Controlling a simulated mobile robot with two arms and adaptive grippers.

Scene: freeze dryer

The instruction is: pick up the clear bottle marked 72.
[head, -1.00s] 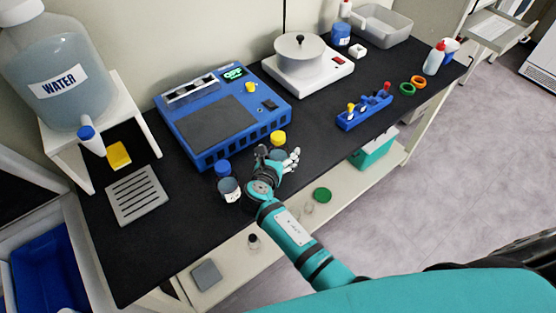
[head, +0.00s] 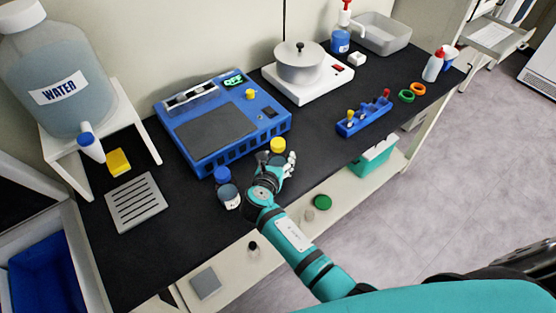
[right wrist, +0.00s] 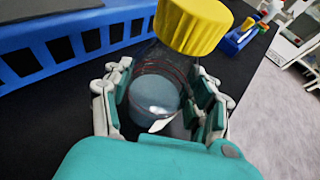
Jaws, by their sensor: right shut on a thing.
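A clear bottle with a yellow cap (head: 277,145) stands near the front edge of the black bench, in front of the blue machine. My right gripper (head: 277,161) is shut on it, with fingers on both sides of the body below the cap. In the right wrist view, the yellow-capped bottle (right wrist: 157,95) holds grey-blue liquid between the fingers of the gripper (right wrist: 162,82). A bit of white label shows low on it, but no number is readable. A second clear bottle with a blue cap (head: 228,196) stands left of the hand; its label is too small to read. My left gripper is out of view.
The blue machine (head: 224,154) stands close behind the bottles. A blue rack (head: 362,121) with small tubes is to the right. A slotted grey plate (head: 136,202) and a large water jug (head: 68,85) are at the left. Bare bench lies between hand and rack.

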